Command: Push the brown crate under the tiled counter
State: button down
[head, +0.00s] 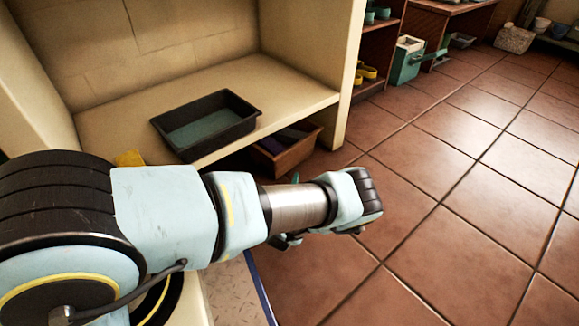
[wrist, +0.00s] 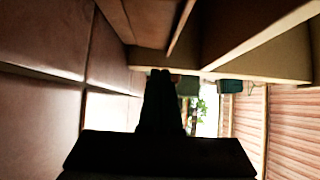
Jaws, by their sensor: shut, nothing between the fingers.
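The brown crate (head: 287,154) stands on the floor below the front edge of the cream counter (head: 291,93) in the head view. Its front part sticks out past that edge and its back is in shadow under the slab. Dark items lie inside it. My arm reaches across in front of it, with my wrist to its right and nearer the camera. My gripper (wrist: 160,76) is a dark silhouette in the wrist view, with its fingers together and empty. In the head view it is mostly hidden behind my arm. I cannot tell whether it touches the crate.
A dark tray (head: 206,124) lies on the counter slab. A cream side wall (head: 349,80) bounds the counter on the right. Beyond it stand a shelf with yellow shoes (head: 368,74) and a green box (head: 406,62). The red tiled floor (head: 450,150) is open at right.

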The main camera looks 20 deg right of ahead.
jog(key=b, duration=0.3)
send_near(295, 156)
jog(key=d+r, duration=0.3)
jog(key=d, duration=0.1)
jog(key=shift+w+r+b, duration=0.25)
jog(key=shift+w+b, duration=0.15)
jog(key=shift+w, duration=0.65)
jog(key=shift+w+r+b, duration=0.2)
jog(key=shift+w+b, duration=0.2)
jog(key=shift+w, duration=0.7)
jog(key=w+b, duration=0.1)
jog(key=w, duration=0.1)
jog(key=w+b, duration=0.1)
jog(key=w, duration=0.1)
jog(key=w+a+b, duration=0.1)
jog(key=w, duration=0.1)
jog(key=shift+w+f+b, duration=0.25)
jog(key=shift+w+b, duration=0.1)
jog(key=shift+w, duration=0.05)
jog(key=shift+w+r, duration=0.2)
jog(key=shift+w, duration=0.15)
